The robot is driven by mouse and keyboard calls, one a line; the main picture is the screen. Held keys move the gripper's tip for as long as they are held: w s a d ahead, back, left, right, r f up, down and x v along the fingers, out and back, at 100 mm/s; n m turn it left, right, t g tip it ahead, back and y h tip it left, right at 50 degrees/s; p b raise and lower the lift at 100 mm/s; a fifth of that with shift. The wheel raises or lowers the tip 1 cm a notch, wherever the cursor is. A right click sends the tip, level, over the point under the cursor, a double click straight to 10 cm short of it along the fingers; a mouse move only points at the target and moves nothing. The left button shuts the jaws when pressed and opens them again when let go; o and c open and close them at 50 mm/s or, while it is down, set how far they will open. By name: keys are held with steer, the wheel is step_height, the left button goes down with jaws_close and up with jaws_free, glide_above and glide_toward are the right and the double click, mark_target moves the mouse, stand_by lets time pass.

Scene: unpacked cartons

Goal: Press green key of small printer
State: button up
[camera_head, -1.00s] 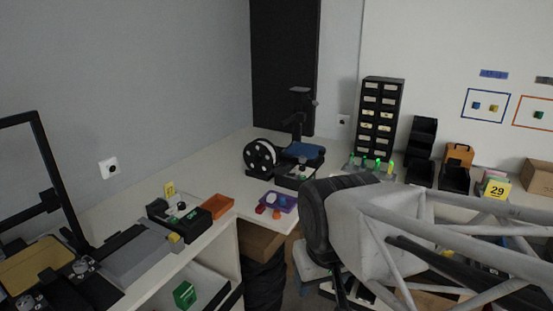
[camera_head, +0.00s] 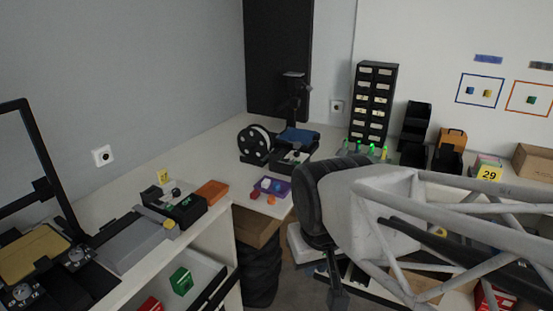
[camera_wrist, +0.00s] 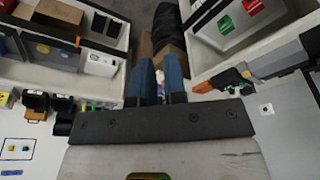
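The printer cannot be picked out in the wrist view.
A purple tray (camera_head: 284,193) with small coloured pieces and an orange tray (camera_head: 211,191) lie on the desk. A black drawer tower (camera_head: 373,103) and bottles with green tops stand right of the printer. A larger machine with a yellow bed (camera_head: 38,250) is at left.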

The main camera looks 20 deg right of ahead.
jaws_close()
stand_by(0.9)
stand_by(0.4)
steer(key=w+d+r+m+t+y, duration=0.1)
steer(key=w+d+r+y, duration=0.15)
steer(key=w, duration=1.45)
steer(key=w+d+r+m+t+y, duration=0.1)
steer(key=w+d+r, duration=0.15)
steer(key=w, duration=1.45)
steer(key=w+d+f+m+t, duration=0.1)
steer(key=w+d+f, duration=0.2)
steer(key=w, duration=0.6)
steer(key=w+d+f+t, duration=0.1)
steer(key=w+d+f, duration=0.2)
steer(key=w+d, duration=0.5)
steer(key=w+d+f+m+t, duration=0.1)
steer(key=w+d+f+t, duration=0.1)
steer(key=w+d, duration=0.4)
steer(key=w+f, duration=0.1)
steer(key=w, duration=0.4)
steer(key=shift+w+d+f+m, duration=0.15)
steer(key=shift+w+d+m, duration=0.1)
steer(key=shift+w+m, duration=0.05)
